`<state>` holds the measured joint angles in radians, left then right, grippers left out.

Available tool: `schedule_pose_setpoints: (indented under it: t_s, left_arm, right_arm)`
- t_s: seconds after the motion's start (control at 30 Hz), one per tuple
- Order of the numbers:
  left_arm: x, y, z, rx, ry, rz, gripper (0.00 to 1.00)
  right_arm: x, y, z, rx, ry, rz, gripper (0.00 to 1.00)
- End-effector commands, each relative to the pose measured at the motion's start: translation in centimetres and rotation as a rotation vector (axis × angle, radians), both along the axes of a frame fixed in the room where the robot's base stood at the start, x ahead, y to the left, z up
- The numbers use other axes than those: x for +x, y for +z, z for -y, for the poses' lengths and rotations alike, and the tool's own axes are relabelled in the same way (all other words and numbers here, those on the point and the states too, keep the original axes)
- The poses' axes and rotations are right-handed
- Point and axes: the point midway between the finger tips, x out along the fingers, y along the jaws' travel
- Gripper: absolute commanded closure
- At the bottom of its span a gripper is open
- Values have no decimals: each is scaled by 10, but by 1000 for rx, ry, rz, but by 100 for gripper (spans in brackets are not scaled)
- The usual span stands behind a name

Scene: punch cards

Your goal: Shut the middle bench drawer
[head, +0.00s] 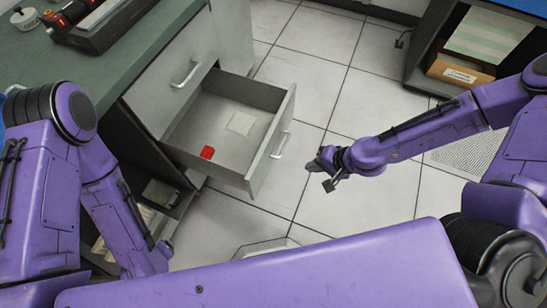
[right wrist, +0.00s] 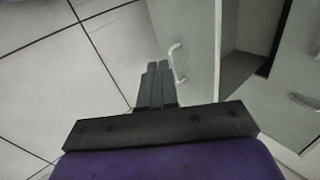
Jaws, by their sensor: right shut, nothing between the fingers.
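The pulled-out bench drawer (head: 227,171) stands open below a closed drawer (head: 178,88) in the head view. A red item (head: 207,152) and a pale card (head: 241,123) lie inside it. Its front has a bar handle (head: 281,145), which also shows in the right wrist view (right wrist: 177,63). My right gripper (head: 317,165) is shut and empty, out in front of the drawer front and apart from it in the head view. In the right wrist view its closed fingers (right wrist: 158,68) appear just left of the handle. My left arm is at the left; its gripper is not visible.
The green bench top (head: 120,62) holds a dark tray (head: 100,22). An open lower space with papers lies under the bench. A shelf unit with a cardboard box (head: 460,70) stands at the upper right. Tiled floor (head: 340,95) in front of the drawer is clear.

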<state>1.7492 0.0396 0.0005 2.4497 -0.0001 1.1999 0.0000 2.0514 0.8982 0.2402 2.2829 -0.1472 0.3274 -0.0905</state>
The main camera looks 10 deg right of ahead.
Motion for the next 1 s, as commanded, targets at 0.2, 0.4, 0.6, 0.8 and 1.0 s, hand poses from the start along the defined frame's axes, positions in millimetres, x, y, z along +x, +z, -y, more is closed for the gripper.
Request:
schedule_pose_setpoints:
  t_s: [0.2, 0.4, 0.6, 0.8, 1.0]
  left_arm:
    - [0, -32, 0, 0, 1, 1, 22]
    - [0, -47, 0, 0, 1, 1, 22]
    - [0, -63, 0, 0, 1, 1, 22]
    - [0, -65, -1, 0, 1, 1, 22]
    - [0, -63, -1, 0, 1, 1, 22]
  right_arm:
    - [41, 15, -2, 151, 54, 135, 100]
    - [50, -5, -18, 156, 60, 135, 100]
    - [68, -34, -44, 154, 59, 134, 100]
    - [88, -48, -72, 154, 58, 137, 100]
    - [101, -47, -91, 153, 56, 136, 100]
